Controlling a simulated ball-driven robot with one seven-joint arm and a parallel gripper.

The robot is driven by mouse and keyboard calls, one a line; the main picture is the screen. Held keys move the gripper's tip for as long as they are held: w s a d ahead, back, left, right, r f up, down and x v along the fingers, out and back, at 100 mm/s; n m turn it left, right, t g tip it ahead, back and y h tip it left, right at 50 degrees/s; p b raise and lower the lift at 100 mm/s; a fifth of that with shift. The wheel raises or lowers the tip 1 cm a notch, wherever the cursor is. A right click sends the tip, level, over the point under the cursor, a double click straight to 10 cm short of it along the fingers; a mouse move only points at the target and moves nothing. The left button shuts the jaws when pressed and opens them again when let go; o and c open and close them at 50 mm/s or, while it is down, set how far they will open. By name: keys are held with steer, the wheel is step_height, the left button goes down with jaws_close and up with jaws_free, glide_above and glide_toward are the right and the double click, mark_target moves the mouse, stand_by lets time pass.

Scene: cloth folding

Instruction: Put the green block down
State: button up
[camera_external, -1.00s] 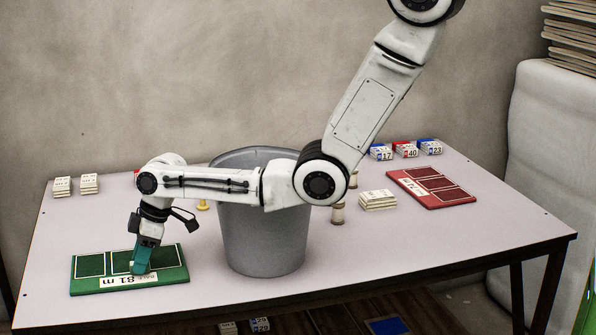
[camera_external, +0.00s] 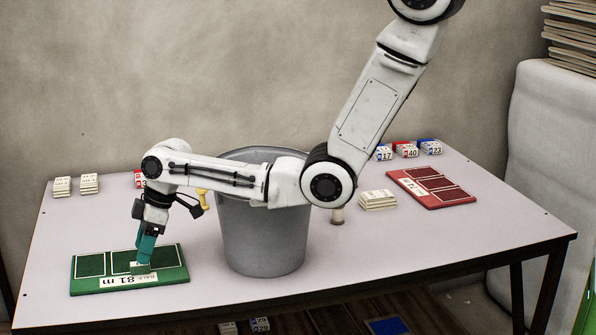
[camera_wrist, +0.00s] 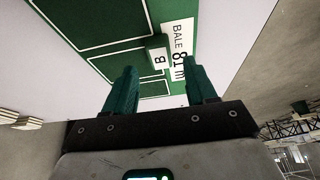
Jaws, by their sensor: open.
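The green block (camera_wrist: 155,50), with a white face marked "B", rests on the green board (camera_wrist: 112,22) near the white "BALE 81 m" label in the wrist view. In the outside view it is a small green shape (camera_external: 140,269) on the green board (camera_external: 91,266), just below the fingertips. My gripper (camera_wrist: 161,72) is open, its two green fingers spread apart with nothing between them. The block lies beyond the tips, apart from both fingers in the wrist view. In the outside view my gripper (camera_external: 144,260) points down over the board.
A grey bin (camera_external: 262,240) stands mid-table behind my forearm. A red board (camera_external: 432,188), a pile of white cards (camera_external: 378,200) and several small boxes (camera_external: 405,149) are at the right. A yellow piece (camera_external: 203,199) is near my wrist.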

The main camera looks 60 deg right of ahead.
steer(key=shift+v, duration=2.15)
